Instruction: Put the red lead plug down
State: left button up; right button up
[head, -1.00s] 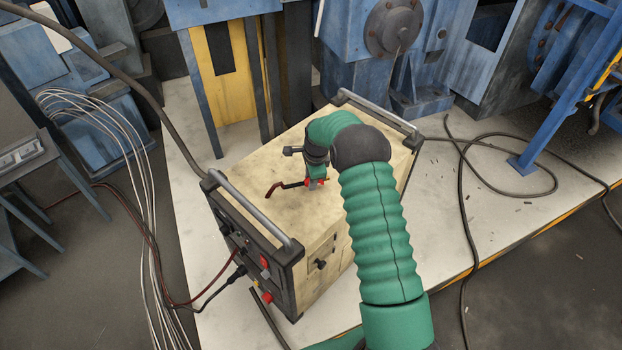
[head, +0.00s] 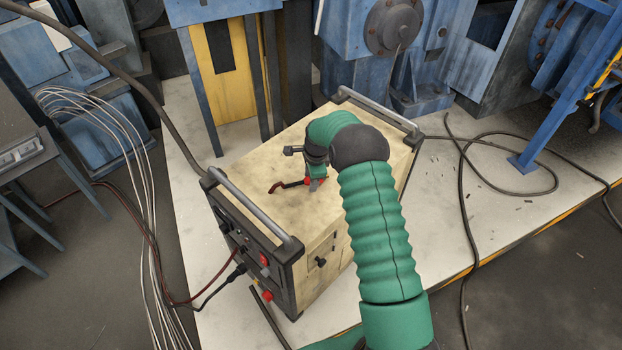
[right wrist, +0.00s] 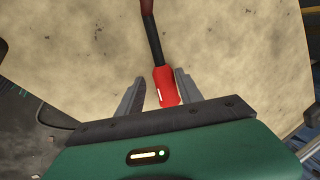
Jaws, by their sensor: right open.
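The red lead plug (right wrist: 166,86) lies on the cream top of the cabinet (right wrist: 85,60), with its black lead running away from it in the right wrist view. In the head view the dark red end of the lead (head: 276,188) shows on the cabinet top, left of my gripper. My right gripper (right wrist: 157,90) is open, with one finger on each side of the plug. A gap shows between the plug and the left finger; the right finger is very close to it, and I cannot tell if they touch. My left gripper is not in view.
The cabinet has metal handle bars (head: 250,212) at both ends and a front panel with red and black plugs. Loose cables (head: 490,170) lie on the pale floor at right. Blue machines stand behind. Much of the cabinet top is clear.

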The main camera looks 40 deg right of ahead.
notch_tip(320, 180, up, 13)
jog(key=s, duration=0.3)
jog(key=s+a+n, duration=0.3)
jog(key=a+n, duration=0.3)
jog(key=a, duration=0.2)
jog(key=s+a+n, duration=0.3)
jog(key=a+n, duration=0.3)
jog(key=a, duration=0.3)
jog(key=s+a+f+n, duration=0.2)
jog(key=s+a+n, duration=0.8)
jog(key=s, duration=0.3)
jog(key=shift+s+a+f+n+y, duration=0.15)
jog(key=shift+s+a+n+y, duration=0.2)
jog(key=shift+n, duration=0.25)
jog(key=shift+d, duration=0.3)
jog(key=shift+a, duration=0.25)
